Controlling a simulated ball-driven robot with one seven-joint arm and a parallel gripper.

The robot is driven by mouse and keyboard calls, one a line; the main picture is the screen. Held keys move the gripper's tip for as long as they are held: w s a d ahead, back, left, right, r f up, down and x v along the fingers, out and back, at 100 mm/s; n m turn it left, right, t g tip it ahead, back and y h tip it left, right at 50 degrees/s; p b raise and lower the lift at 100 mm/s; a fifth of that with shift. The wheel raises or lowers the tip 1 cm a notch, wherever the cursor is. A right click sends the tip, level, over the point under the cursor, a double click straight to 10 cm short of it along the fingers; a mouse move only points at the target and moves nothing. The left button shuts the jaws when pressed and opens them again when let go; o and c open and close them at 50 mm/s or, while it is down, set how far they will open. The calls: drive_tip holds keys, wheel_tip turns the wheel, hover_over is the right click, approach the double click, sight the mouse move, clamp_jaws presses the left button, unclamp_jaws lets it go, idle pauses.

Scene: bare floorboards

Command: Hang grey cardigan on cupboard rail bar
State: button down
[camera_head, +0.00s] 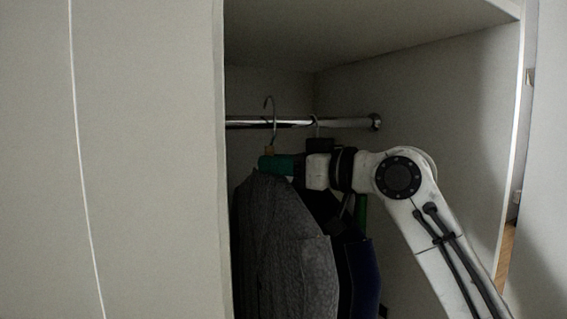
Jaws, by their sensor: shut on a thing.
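The grey cardigan (275,240) hangs from a hanger (275,163) with a green upper part and a metal hook. My gripper (294,169) reaches in from the right and is shut on the hanger just below the hook; its fingertips are partly hidden. The hook's curved top stands above the cupboard rail bar (348,123) and its shank crosses the bar. I cannot tell whether the hook rests on the bar or is in front of it. The chrome bar runs across the cupboard to a round end mount at the right.
A dark blue garment (359,272) hangs behind and to the right of the cardigan, with another hook at the bar. The cupboard's left panel (150,160) and right side wall (450,120) bound the opening. The bar's right end looks clear.

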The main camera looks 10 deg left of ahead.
drive_tip(key=shift+w+a, duration=0.15)
drive_tip(key=shift+w, duration=0.1)
drive_tip(key=shift+f+b, duration=0.6)
drive_tip(key=shift+f, duration=0.45)
drive_tip(key=c, duration=1)
unclamp_jaws()
drive_tip(key=shift+f, duration=0.1)
drive_tip(key=shift+f, duration=0.1)
